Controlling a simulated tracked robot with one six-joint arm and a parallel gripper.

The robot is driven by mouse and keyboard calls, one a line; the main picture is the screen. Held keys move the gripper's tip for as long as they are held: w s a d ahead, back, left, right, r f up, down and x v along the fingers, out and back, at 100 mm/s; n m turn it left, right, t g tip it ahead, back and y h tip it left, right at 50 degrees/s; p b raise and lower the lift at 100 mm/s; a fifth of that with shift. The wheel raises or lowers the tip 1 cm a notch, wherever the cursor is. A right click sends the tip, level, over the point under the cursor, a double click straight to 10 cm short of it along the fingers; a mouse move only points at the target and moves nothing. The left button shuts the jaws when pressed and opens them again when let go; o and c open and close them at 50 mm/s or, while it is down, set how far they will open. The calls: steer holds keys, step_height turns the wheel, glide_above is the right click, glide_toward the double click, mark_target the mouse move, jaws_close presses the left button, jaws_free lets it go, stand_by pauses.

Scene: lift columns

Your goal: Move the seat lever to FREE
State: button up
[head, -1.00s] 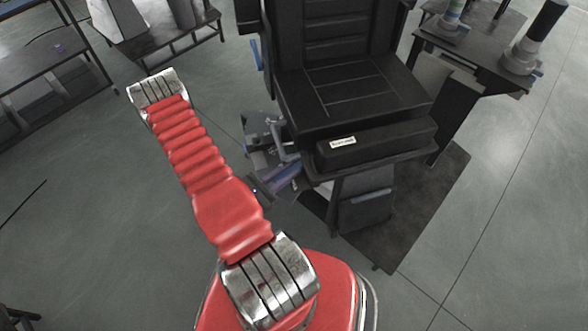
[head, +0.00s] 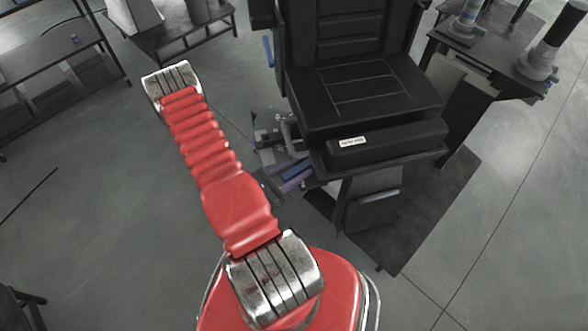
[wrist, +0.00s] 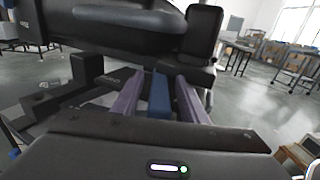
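The black seat (head: 352,90) stands right of my arm in the head view, with a small white label on its front edge. A blue lever (wrist: 160,97) is under the seat in the wrist view, between my gripper's two purple fingers. My gripper (wrist: 158,100) has its fingers apart, with a narrow dark gap seen on each side of the blue lever. Whether either finger touches it I cannot tell. In the head view my gripper (head: 290,175) is low at the seat's left side, partly hidden by my arm. The lever's marks are not readable.
Another blue handle (head: 267,50) sits higher on the seat's left side. A dark mat (head: 410,230) lies under the seat. A table with column parts (head: 490,65) stands at the right, and a bench (head: 180,38) at the back left.

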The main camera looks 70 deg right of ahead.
steer(key=shift+w+a, duration=0.1)
steer(key=shift+v, duration=0.85)
steer(key=v, duration=1.2)
steer(key=shift+f, duration=0.1)
stand_by(0.4)
